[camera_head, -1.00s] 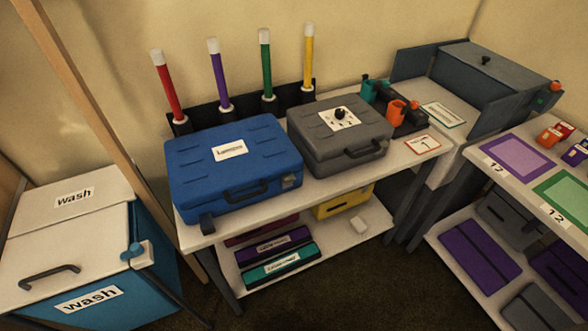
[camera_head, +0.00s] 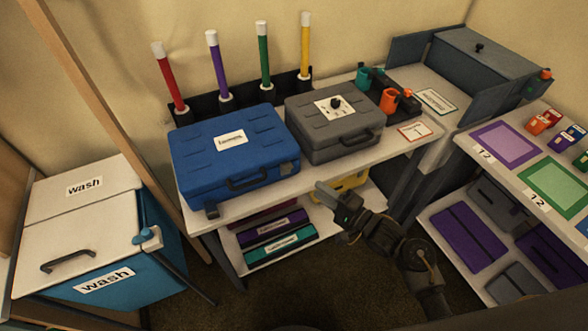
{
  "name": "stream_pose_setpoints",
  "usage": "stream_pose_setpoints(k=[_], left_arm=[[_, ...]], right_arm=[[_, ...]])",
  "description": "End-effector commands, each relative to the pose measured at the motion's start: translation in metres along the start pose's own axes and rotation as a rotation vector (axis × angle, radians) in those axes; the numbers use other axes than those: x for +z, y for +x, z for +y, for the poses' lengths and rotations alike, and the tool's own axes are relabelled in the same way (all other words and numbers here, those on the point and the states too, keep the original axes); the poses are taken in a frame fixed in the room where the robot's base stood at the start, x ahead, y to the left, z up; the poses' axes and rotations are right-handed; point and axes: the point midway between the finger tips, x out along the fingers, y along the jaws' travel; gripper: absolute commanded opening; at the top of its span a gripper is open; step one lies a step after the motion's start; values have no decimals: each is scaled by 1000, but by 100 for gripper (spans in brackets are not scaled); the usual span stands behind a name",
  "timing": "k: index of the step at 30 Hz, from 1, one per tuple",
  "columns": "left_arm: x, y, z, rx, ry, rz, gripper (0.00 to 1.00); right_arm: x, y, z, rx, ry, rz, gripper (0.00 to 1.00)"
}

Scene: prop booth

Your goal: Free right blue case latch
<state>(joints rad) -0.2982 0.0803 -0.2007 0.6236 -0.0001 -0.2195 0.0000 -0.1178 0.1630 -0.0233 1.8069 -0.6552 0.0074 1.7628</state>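The blue case (camera_head: 232,155) lies closed on the white table, with a white label on its lid and a dark handle in front. Its right latch (camera_head: 286,168) is a small grey piece near the front right corner, lying against the case. Its left latch (camera_head: 211,209) hangs at the front left corner. My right gripper (camera_head: 324,190) is in front of the table, right of the right latch and apart from it. Its fingers point left toward the case and hold nothing visible; their gap does not show. My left gripper is out of view.
A grey case (camera_head: 335,128) stands close on the right of the blue case. Coloured wands stand behind. The table's front edge (camera_head: 345,168) is near my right gripper. A lower shelf holds several cases. A wash bin (camera_head: 90,225) stands at left.

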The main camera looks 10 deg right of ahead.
Motion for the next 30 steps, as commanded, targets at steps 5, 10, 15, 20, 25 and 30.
stream_pose_setpoints(k=[5,10,15,20,25,30], left_arm=[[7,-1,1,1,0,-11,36],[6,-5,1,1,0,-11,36],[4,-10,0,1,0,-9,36],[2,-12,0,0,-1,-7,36],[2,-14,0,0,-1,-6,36],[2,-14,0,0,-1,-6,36]], right_arm=[[0,4,-2,-3,5,-1,31],[0,26,-3,-4,5,0,31],[0,59,-3,-3,5,-1,31],[0,86,-2,-2,4,1,31],[0,103,-1,-2,3,1,31],[0,108,0,0,2,2,31]])
